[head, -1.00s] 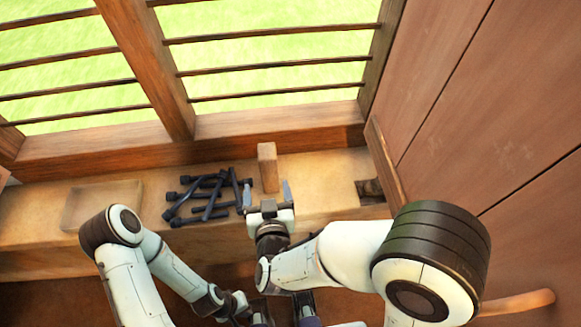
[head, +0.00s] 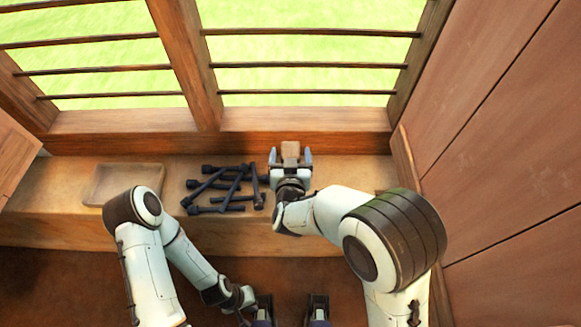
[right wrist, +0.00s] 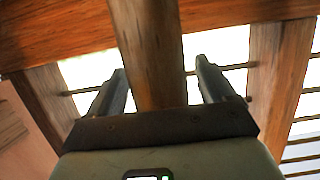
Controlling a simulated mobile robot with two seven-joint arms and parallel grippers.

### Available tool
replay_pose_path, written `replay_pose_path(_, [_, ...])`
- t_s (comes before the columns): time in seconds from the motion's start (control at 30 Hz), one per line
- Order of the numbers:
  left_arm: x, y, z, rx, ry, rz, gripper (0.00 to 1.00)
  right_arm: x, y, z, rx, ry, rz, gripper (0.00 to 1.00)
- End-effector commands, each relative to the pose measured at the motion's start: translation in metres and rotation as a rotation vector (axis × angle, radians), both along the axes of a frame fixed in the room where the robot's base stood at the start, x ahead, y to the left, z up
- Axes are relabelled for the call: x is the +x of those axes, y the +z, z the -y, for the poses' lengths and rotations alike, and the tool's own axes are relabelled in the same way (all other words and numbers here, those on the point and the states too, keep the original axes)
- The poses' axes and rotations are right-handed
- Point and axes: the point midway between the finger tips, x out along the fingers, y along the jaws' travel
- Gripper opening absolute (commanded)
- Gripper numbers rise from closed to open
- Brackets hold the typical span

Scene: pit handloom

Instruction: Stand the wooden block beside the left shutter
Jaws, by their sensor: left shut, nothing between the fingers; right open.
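The wooden block (head: 290,151) stands upright on the sill, close to the window frame. My right gripper (head: 290,160) is open, with one finger on each side of the block. In the right wrist view the block (right wrist: 150,45) rises between the two spread fingers (right wrist: 160,85); gaps show on both sides. The left shutter (head: 14,165) shows only in part at the left edge of the head view. My left gripper (head: 242,302) is low in the head view, shut and empty, away from the sill.
Several dark metal pieces (head: 228,190) lie in a pile just left of my right gripper. A shallow wooden tray (head: 92,190) sits further left on the sill (head: 75,228). A large wooden panel (head: 500,130) closes off the right side. Barred window openings are behind.

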Motion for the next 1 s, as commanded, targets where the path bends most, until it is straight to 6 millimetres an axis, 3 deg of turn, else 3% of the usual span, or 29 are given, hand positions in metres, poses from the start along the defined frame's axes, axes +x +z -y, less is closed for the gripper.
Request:
replay_pose_path(0.3, [0.000, 0.000, 0.000, 0.000, 0.000, 0.000, 0.00, 0.007, -0.002, 0.000, 0.001, 0.000, 0.000, 0.83])
replay_pose_path(0.37, [0.000, 0.000, 0.000, 0.000, 0.000, 0.000, 0.00, 0.007, -0.002, 0.000, 0.001, 0.000, 0.000, 0.67])
replay_pose_path(0.57, [0.000, 0.000, 0.000, 0.000, 0.000, 0.000, 0.00, 0.007, -0.002, 0.000, 0.001, 0.000, 0.000, 0.02])
replay_pose_path(1.0, [0.001, 0.003, 0.000, 0.000, 0.000, 0.001, 0.00, 0.008, 0.010, 0.000, 0.004, -0.001, 0.004, 0.00])
